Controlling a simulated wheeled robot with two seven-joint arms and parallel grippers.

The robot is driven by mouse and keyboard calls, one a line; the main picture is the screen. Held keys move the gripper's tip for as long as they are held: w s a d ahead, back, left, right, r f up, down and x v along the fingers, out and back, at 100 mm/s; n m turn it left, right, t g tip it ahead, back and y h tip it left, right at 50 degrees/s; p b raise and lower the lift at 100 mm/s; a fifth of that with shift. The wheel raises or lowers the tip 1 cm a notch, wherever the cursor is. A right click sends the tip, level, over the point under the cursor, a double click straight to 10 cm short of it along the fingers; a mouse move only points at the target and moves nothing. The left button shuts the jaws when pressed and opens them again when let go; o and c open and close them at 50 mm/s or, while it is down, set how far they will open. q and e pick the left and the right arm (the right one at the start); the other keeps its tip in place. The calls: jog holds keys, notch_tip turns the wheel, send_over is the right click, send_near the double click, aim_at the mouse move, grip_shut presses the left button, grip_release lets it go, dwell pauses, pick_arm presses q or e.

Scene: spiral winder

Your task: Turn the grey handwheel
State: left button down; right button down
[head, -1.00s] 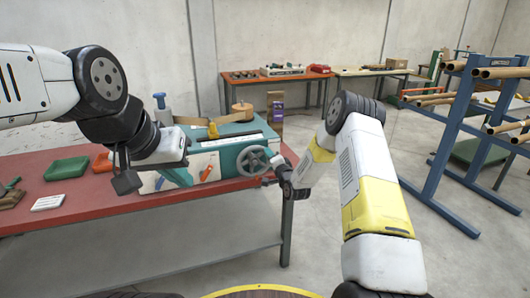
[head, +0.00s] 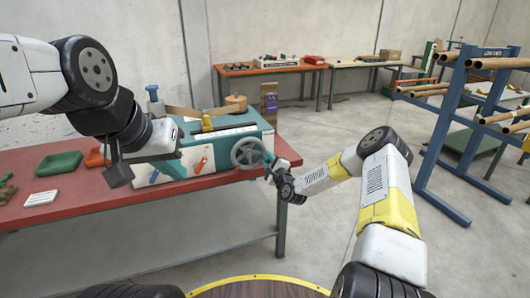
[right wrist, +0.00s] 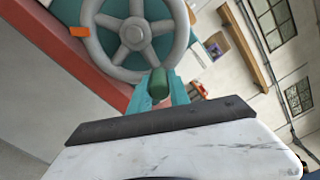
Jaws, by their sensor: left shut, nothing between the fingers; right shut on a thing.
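The grey handwheel (head: 247,153) has spokes and sits on the right end of the teal and white winder (head: 213,140) on the red bench. In the right wrist view the grey handwheel (right wrist: 134,34) fills the upper part, with its green handle (right wrist: 160,83) standing at the rim. My right gripper (head: 268,166) is at the wheel's right side. In the right wrist view its teal fingers (right wrist: 160,92) are shut on the green handle.
A green tray (head: 58,163), an orange tray (head: 95,158) and a white pad (head: 41,198) lie on the bench (head: 150,205) at the left. A blue rack with tubes (head: 455,130) stands at the right. Open floor lies between bench and rack.

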jog(key=shift+s+a+f+m, duration=0.1)
jog(key=shift+f+m, duration=0.45)
jog(key=shift+m, duration=0.35)
jog(key=c, duration=1.2)
grip_release()
jog(key=shift+c, duration=0.2)
jog(key=v, duration=0.7)
jog(key=shift+s, duration=0.35)
